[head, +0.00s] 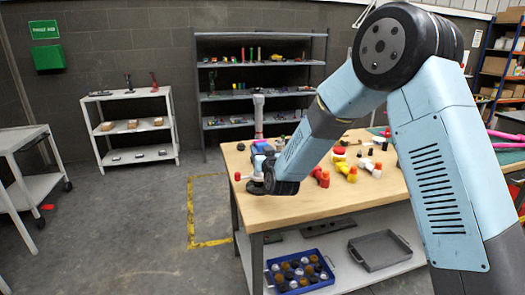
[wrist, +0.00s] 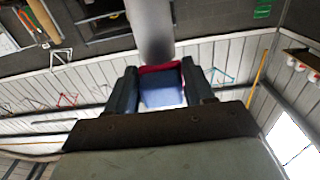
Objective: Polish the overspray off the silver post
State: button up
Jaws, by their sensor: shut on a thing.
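The silver post (head: 258,112) stands upright at the left end of the wooden workbench (head: 330,200). A reddish patch shows low on it. In the wrist view the post (wrist: 152,30) comes down from the top middle as a grey shaft. My gripper (wrist: 160,88) is shut on a blue pad (wrist: 162,95) with a red edge. The pad's red edge is right at the post's visible end; I cannot tell whether they touch.
Red (head: 320,176) and yellow-and-white (head: 347,171) items lie on the bench, right of my forearm. A blue crate (head: 267,283) and a grey tray (head: 380,250) are on its lower shelf. Pink frame tubes (head: 507,135) are at the right.

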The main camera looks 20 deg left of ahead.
aim_at(260, 129)
jog(key=shift+w+r, duration=0.15)
jog(key=shift+r, duration=3.4)
jog(key=shift+v, duration=3.05)
jog(key=shift+f, duration=0.15)
jog(key=shift+v, duration=1.5)
